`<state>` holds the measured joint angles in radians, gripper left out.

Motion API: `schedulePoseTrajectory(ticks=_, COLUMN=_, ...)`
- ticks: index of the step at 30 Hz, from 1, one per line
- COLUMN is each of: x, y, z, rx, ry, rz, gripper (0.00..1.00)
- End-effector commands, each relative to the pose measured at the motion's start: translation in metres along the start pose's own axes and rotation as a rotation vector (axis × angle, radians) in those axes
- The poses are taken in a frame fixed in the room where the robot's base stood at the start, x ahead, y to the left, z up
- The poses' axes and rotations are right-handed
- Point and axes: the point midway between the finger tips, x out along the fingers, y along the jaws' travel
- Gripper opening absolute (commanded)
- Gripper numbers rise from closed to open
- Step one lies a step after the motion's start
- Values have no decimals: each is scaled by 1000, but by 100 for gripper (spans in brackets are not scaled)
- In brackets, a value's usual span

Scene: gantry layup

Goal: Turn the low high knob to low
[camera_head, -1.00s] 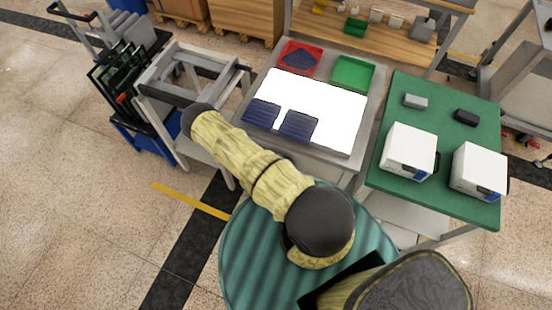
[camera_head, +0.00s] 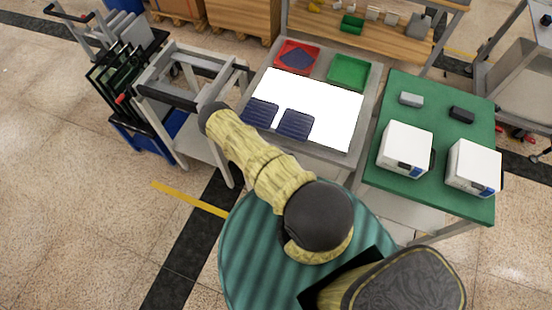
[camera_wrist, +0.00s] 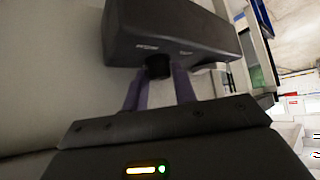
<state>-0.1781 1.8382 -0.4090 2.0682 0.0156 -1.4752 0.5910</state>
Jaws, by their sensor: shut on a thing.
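The knob (camera_wrist: 158,66) is a short dark cylinder on the face of a black control box (camera_wrist: 172,30). In the wrist view, the two purple fingers of my gripper (camera_wrist: 161,80) stand on either side of it, and my gripper is shut on it. Two small pale labels are printed on the box above the knob, one on each side, too small to read. The knob's pointer mark cannot be seen. In the head view, my arm reaches left toward the grey metal frame; the gripper and the knob do not show there.
A grey metal frame (camera_head: 192,62) with a dark bar stands left of a lit white table (camera_head: 335,108). Dark blue panels (camera_head: 296,124) lie on that table, with a red tray (camera_head: 284,65) and a green tray (camera_head: 349,72) behind. White boxes stand on a green table (camera_head: 405,184) at right.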

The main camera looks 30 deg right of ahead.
Motion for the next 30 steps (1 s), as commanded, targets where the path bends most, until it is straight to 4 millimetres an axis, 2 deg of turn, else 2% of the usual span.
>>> schedulePoseTrajectory(ticks=1, x=1, y=0, z=-2, rx=0, ry=4, rz=-1, gripper=4)
schedulePoseTrajectory(ticks=2, x=1, y=0, z=-1, rx=0, ry=4, rz=0, gripper=33)
schedulePoseTrajectory(ticks=3, x=1, y=0, z=-1, rx=0, ry=4, rz=0, gripper=35)
schedulePoseTrajectory(ticks=11, x=0, y=0, z=-1, rx=1, ry=2, rz=1, gripper=35)
schedulePoseTrajectory(ticks=17, x=-10, y=1, z=0, rx=1, ry=0, rz=2, gripper=35)
schedulePoseTrajectory(ticks=30, x=-79, y=1, z=1, rx=3, ry=-2, rz=4, gripper=35)
